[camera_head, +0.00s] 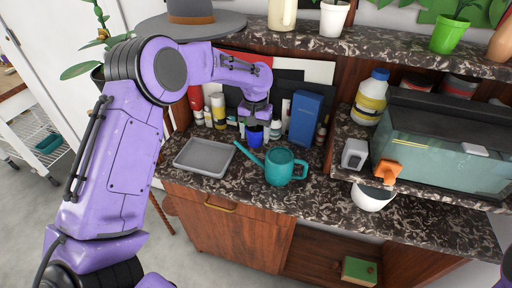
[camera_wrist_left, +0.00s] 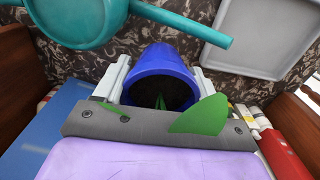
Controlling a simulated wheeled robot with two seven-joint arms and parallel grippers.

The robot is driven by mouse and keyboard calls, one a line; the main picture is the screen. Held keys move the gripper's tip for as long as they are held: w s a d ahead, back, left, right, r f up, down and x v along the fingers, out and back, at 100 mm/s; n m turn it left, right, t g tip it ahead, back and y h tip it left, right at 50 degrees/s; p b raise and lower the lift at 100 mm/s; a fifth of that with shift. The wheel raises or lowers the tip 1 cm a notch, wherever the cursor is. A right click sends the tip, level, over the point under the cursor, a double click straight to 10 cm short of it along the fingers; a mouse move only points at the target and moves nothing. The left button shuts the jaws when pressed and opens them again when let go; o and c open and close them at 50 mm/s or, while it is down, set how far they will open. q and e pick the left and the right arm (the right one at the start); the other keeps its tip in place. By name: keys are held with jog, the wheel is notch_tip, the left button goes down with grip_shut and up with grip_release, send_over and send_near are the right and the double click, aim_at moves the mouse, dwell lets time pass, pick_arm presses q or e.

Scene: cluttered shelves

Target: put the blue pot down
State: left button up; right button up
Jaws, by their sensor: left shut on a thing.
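The blue pot (camera_head: 256,141) is between the fingers of my left gripper (camera_head: 257,127), over the back of the dark speckled counter (camera_head: 235,198). In the left wrist view the blue pot (camera_wrist_left: 160,62) sits between the two pale fingers of my left gripper (camera_wrist_left: 160,82), which is shut on it. Dark soil and green leaves (camera_wrist_left: 200,117) show at its mouth. I cannot tell whether its base touches the counter. My right gripper is not in view.
A teal watering can (camera_head: 280,167) stands just in front of the pot, and a grey tray (camera_head: 204,157) lies to the left. Bottles (camera_head: 218,112) and a blue box (camera_head: 305,118) crowd the back. The counter's front strip is clear. A shelf (camera_head: 330,45) runs above.

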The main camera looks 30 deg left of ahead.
pick_arm(q)
notch_tip(320, 180, down, 8)
jog(key=shift+w+r+p, duration=0.1)
jog(key=shift+r+p, duration=0.15)
jog(key=shift+p, duration=0.85)
jog(key=shift+w+a+f, duration=0.1)
jog(key=shift+w+f, duration=0.05)
jog(key=shift+f, duration=0.3)
jog(key=shift+f, duration=0.1)
jog(key=o, duration=1.3)
